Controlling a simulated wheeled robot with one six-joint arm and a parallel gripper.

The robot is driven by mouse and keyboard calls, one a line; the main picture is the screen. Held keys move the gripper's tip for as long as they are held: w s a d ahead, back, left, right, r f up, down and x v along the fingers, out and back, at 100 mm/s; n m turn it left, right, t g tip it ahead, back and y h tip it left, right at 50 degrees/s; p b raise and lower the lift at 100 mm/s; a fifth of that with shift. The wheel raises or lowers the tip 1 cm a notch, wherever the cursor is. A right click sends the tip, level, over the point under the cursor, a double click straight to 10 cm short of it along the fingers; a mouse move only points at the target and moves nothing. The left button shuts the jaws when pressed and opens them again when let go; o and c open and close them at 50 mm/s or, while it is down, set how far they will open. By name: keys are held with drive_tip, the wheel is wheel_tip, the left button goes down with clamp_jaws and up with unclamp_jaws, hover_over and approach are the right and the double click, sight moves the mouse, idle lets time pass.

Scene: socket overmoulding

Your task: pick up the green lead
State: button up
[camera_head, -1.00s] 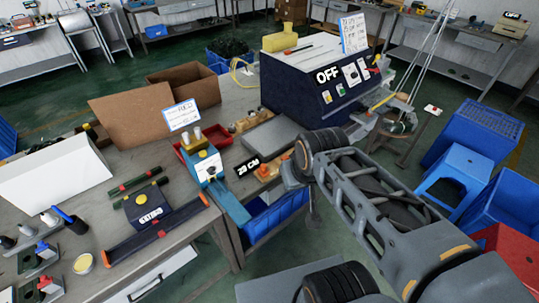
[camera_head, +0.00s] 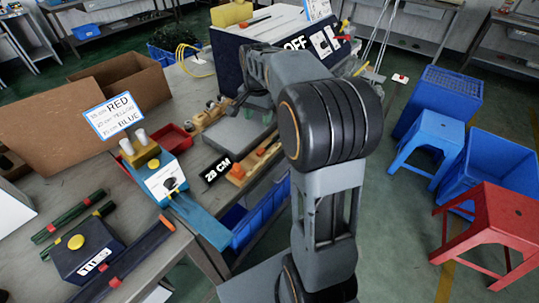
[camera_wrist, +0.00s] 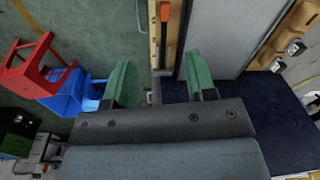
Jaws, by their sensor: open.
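I cannot pick out a green lead for certain in either view. Two dark green rods (camera_head: 70,216) with red marks lie on the bench at the left in the head view, but I cannot tell whether they are leads. A blue bin (camera_head: 167,54) at the back holds a dark, unclear heap. My gripper (camera_wrist: 161,75) is open and empty in the wrist view, its two green-padded fingers wide apart. Between and beyond them are a wooden strip and an orange-and-black handle (camera_wrist: 165,25). In the head view my gripper is by the machine's front, partly hidden by my arm.
The dark blue machine (camera_head: 228,62) stands at the back. A grey plate (camera_head: 240,131), a blue-and-white press (camera_head: 165,180) and cardboard boxes (camera_head: 45,120) crowd the bench.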

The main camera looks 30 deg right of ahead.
drive_tip(key=w+d+f+m+b, duration=0.2)
drive_tip(key=w+d+f, duration=0.1)
drive_tip(key=f, duration=0.2)
hover_over(263, 149)
drive_tip(key=shift+g, duration=0.4)
drive_tip(key=f, duration=0.7)
drive_tip(key=shift+s+a+f, duration=0.2)
drive_tip(key=shift+f, duration=0.15)
drive_tip(key=shift+w+d+f+b, duration=0.1)
drive_tip(key=shift+f+b, duration=0.1)
drive_tip(key=shift+f, duration=1.25)
drive_tip(key=shift+w+d+f+b, duration=0.1)
drive_tip(key=shift+f+b, duration=0.1)
drive_tip(key=shift+f, duration=1.2)
clamp_jaws()
drive_tip(key=shift+r, duration=0.1)
